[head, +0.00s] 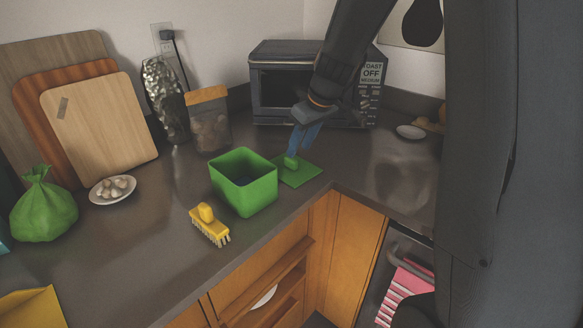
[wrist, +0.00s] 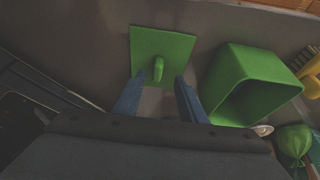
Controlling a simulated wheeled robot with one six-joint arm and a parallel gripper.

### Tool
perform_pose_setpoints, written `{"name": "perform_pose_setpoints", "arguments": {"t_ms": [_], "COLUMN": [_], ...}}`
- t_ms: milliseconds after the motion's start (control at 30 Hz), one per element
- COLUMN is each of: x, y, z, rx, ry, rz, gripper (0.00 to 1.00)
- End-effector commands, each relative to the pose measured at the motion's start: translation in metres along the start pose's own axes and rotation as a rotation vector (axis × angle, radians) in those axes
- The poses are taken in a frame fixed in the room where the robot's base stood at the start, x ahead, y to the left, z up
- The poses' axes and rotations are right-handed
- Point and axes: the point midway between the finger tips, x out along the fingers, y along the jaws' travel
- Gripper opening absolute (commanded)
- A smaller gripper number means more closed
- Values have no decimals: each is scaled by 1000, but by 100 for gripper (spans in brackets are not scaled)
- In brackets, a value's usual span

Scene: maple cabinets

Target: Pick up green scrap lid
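The green scrap lid (head: 302,176) lies flat on the dark counter, a square plate with a raised green handle (head: 291,161). It also shows in the wrist view (wrist: 165,43), with its handle (wrist: 158,69) upright near the plate's lower middle. My gripper (head: 300,150) has blue fingers and is above the lid, close to the handle. In the wrist view my gripper (wrist: 158,84) has its fingers apart, one on each side of the handle with gaps between. The green scrap bin (head: 244,184) stands open just left of the lid.
A toaster oven (head: 285,90) stands behind the lid. A yellow brush (head: 209,225) lies in front of the bin. A glass jar (head: 208,122), a plate of garlic (head: 113,189) and a green bag (head: 43,208) are to the left. The counter right of the lid is clear.

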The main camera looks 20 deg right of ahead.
Motion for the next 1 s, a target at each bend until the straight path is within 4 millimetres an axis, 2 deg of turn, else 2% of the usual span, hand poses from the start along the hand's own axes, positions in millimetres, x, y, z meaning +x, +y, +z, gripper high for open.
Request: {"name": "perform_pose_setpoints", "arguments": {"t_ms": [267, 533, 700, 900, 1000], "x": [22, 53, 61, 61, 61], "y": [1, 4, 4, 4, 4], "z": [-1, -3, -3, -3, -3], "rx": [1, 2, 1, 1, 1], "ry": [-3, -3, -1, -1, -1], "rz": [0, 0, 1, 2, 2], "gripper": [38, 38, 38, 38, 22]}}
